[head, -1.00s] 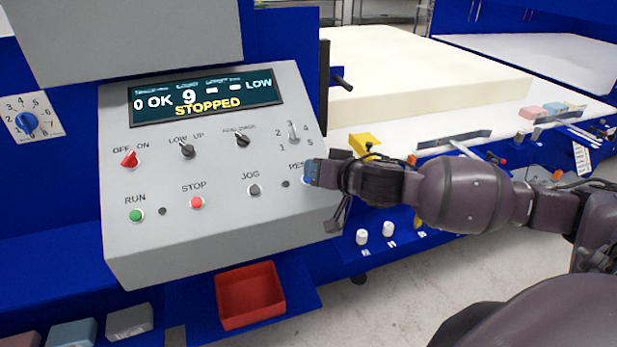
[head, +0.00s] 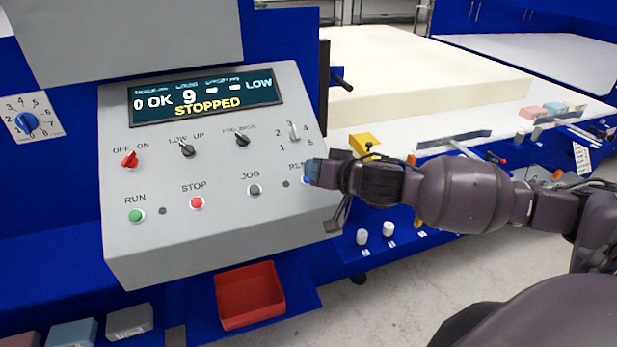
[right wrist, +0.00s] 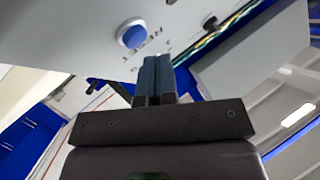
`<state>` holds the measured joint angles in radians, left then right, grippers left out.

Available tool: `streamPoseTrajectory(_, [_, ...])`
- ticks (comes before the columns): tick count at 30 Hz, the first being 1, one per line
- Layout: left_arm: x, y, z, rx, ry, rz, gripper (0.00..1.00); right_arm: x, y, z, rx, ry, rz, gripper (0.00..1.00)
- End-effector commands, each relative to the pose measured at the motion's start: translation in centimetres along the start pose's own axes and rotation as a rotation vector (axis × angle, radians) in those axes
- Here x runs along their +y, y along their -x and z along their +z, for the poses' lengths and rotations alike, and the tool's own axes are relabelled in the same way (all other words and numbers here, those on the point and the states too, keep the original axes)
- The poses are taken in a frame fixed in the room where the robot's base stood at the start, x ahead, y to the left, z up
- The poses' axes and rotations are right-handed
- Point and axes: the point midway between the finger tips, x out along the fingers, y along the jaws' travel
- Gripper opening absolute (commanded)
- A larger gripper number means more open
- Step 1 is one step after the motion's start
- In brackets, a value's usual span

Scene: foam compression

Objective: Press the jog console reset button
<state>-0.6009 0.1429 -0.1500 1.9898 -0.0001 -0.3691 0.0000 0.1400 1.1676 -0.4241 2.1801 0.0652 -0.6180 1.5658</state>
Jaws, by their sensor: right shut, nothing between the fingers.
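The grey jog console (head: 225,225) shows RUN, STOP, JOG and reset controls, with a display (head: 205,98) reading STOPPED. The blue reset button (head: 306,179) is at the panel's right edge, mostly hidden by my right gripper in the head view. My right gripper (head: 314,172) is shut and empty, its blue fingertips over or beside the button. In the right wrist view the round blue reset button (right wrist: 132,36) stands in a white ring above the shut fingertips (right wrist: 153,62), with a visible gap in the picture. Contact cannot be told. My left gripper is not in view.
A red bin (head: 250,297) sits below the console. A yellow block (head: 365,145) and a black lever (head: 342,80) are right of the panel. A large cream foam slab (head: 425,75) lies behind. White knobs (head: 388,229) are on the blue front below my right arm.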

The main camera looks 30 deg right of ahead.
Motion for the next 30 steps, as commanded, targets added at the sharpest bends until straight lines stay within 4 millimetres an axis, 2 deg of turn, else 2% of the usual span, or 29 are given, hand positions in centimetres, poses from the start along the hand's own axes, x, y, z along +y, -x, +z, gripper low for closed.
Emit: streamPoseTrajectory(30, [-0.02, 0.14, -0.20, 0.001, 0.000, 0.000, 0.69, 0.58, -0.79, 0.58, 0.000, -0.002, 0.000, 0.00])
